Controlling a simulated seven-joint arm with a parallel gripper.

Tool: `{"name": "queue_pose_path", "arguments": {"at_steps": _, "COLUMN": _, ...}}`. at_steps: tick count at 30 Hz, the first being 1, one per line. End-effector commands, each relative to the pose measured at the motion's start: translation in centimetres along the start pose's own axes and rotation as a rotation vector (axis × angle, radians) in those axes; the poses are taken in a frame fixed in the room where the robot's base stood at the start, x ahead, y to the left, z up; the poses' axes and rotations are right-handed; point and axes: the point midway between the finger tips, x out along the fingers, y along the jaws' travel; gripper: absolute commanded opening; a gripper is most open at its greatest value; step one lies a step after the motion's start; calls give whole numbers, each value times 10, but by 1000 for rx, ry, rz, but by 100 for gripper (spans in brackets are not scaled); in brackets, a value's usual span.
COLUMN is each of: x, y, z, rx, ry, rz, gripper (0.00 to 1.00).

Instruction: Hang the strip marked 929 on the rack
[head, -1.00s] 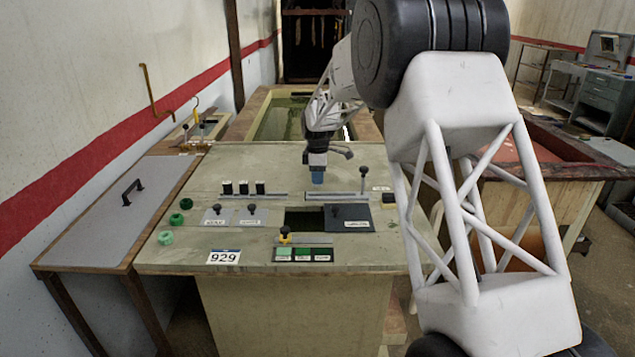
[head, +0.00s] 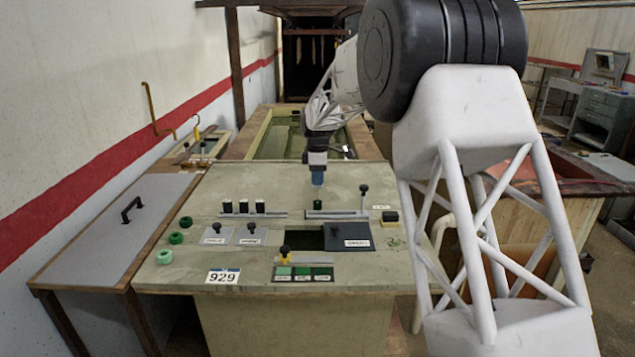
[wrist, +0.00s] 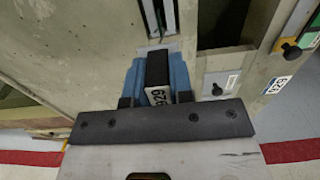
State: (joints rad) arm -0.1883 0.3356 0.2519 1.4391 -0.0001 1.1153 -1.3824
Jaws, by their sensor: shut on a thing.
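My gripper (head: 318,181) is above the back part of the console top, over the left end of a rail (head: 338,214). Several hanging things show in a dark opening (head: 304,48) at the far back; I cannot tell whether this is the rack.
Three black pieces (head: 244,206) stand at another rail. A post with a black knob (head: 363,196) rises by the right rail. A dark cover (head: 349,236) lies beside an opening (head: 304,240). A 929 plate (head: 222,277) is at the front. Green knobs (head: 176,238) line the left.

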Motion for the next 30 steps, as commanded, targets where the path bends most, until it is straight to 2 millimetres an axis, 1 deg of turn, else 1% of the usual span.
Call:
{"name": "queue_pose_path", "arguments": {"at_steps": 6, "x": -5, "y": 0, "z": 0, "rx": 0, "ry": 0, "rz": 1, "gripper": 4}}
{"name": "queue_pose_path", "arguments": {"at_steps": 24, "x": -5, "y": 0, "z": 0, "rx": 0, "ry": 0, "rz": 1, "gripper": 4}}
{"name": "queue_pose_path", "arguments": {"at_steps": 28, "x": -5, "y": 1, "z": -7, "rx": -1, "ry": 0, "rz": 0, "gripper": 4}}
{"name": "queue_pose_path", "arguments": {"at_steps": 30, "x": -6, "y": 1, "z": -15, "rx": -2, "ry": 0, "rz": 0, "gripper": 4}}
